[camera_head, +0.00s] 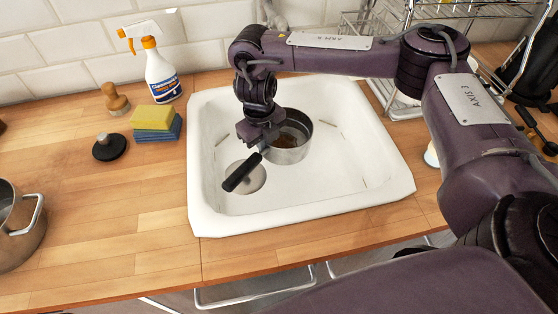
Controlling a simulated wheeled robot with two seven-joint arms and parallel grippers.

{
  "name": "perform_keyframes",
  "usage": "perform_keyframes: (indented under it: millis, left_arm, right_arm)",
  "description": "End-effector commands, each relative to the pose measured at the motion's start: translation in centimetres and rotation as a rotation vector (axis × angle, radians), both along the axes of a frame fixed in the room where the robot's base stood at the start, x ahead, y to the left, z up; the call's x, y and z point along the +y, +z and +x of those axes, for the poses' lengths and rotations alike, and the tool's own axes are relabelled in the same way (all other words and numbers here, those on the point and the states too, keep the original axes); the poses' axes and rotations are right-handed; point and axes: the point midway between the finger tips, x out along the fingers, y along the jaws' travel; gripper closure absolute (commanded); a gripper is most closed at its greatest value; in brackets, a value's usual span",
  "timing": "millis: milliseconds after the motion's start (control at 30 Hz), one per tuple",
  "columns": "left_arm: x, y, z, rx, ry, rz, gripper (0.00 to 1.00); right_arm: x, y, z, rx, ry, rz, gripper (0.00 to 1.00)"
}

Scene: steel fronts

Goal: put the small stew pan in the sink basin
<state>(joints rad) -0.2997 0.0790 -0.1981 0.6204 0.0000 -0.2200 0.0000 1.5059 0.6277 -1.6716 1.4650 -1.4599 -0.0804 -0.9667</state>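The small stew pan (290,154) is a steel pan with a black handle (242,173) and something brownish inside. It shows within the white sink basin (335,183), upright, its handle pointing to the lower left over the round drain. I cannot tell whether its bottom touches the basin floor. My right gripper (262,142) reaches down from above at the pan's left side, where the handle joins the pan. The gripper's body hides its fingertips, so I cannot tell whether they are closed on the handle. My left gripper is not in view.
A spray bottle (161,75), a yellow and blue sponge stack (155,123), a wooden-knobbed brush (116,101) and a black round item (109,149) stand left of the sink. A larger steel pot (20,232) is at the left edge. A wire rack (440,10) stands behind.

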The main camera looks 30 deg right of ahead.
Motion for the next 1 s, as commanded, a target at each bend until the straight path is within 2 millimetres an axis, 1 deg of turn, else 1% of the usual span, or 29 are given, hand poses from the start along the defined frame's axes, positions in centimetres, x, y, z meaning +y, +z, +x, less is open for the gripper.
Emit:
perform_keyframes:
  millis: [33,100,267,400,500,800,933,1000]
  left_arm:
    - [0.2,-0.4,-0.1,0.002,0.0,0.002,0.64]
    - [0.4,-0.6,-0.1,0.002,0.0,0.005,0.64]
    - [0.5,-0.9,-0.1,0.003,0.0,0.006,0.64]
    - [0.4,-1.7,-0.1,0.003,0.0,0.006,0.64]
    - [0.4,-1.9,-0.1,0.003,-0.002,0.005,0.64]
    - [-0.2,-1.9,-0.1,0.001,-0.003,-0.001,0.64]
    - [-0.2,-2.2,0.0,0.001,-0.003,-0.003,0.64]
    - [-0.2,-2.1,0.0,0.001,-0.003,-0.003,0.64]
  right_arm:
    - [0.1,-1.2,0.0,0.003,-0.002,0.002,1.0]
    - [0.1,-2.1,0.0,0.002,-0.001,0.003,1.0]
    - [0.1,-3.4,0.0,-0.001,-0.001,0.002,1.0]
    - [0.1,-5.7,0.0,0.002,-0.001,0.003,1.0]
    - [0.1,-6.7,0.0,0.0,0.0,0.002,1.0]
    - [0.0,-6.9,0.1,-0.002,0.0,0.0,1.0]
    - [0.0,-7.3,0.1,-0.002,0.0,0.0,1.0]
    - [0.0,-7.2,0.0,-0.001,0.0,0.0,0.89]
